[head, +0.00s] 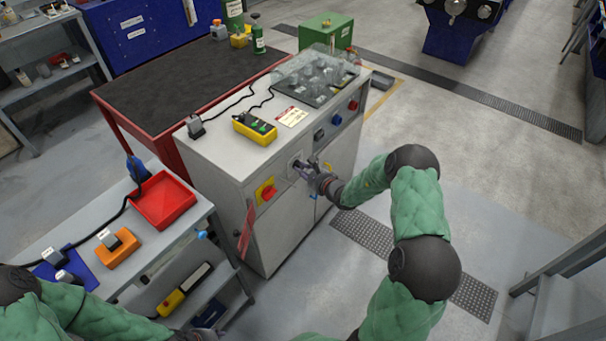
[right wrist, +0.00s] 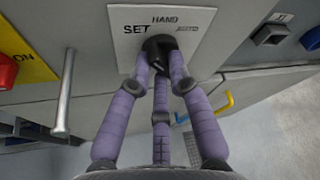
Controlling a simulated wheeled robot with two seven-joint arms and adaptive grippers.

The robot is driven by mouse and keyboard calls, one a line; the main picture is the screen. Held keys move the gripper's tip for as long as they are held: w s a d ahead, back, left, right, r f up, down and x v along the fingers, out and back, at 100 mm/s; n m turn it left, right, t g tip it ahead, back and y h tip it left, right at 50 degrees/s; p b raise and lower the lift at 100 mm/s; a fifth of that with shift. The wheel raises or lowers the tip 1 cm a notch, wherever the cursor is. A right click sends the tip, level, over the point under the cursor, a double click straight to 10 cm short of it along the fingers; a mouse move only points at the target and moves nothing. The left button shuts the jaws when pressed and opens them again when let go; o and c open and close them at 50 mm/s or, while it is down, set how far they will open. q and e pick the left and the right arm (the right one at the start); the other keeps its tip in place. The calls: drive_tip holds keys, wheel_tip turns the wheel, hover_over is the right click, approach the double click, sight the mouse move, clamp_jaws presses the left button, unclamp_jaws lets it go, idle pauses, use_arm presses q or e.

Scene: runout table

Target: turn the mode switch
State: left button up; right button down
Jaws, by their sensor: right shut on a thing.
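The mode switch is a black knob (right wrist: 159,43) on a white plate (right wrist: 205,38) marked SET at left, HAND at top and AUTO at right. The plate (head: 296,160) is on the front of a grey cabinet (head: 220,158). My right gripper (head: 306,170) reaches the plate from the right. In the right wrist view its purple fingers (right wrist: 160,62) are shut around the knob. The fingers cover much of the knob, so I cannot tell which mark it points to.
A red knob on a yellow plate (head: 266,191) is left of the switch. Blue and red controls (head: 336,120) are right of it. A metal bar handle (right wrist: 65,92) stands near my fingers. A trolley with a red tray (head: 163,199) is at left.

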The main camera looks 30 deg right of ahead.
drive_tip(key=shift+s+f+n+b, duration=0.2)
drive_tip(key=shift+f+n+b, duration=0.1)
drive_tip(key=shift+f+b, duration=0.2)
drive_tip(key=shift+d, duration=0.1)
drive_tip(key=c, duration=1.4)
unclamp_jaws()
drive_tip(key=shift+h, duration=0.4)
drive_tip(key=shift+o, duration=1.3)
drive_tip(key=shift+w+d, duration=0.1)
drive_tip(key=v, duration=1.2)
drive_tip(key=shift+f, duration=0.1)
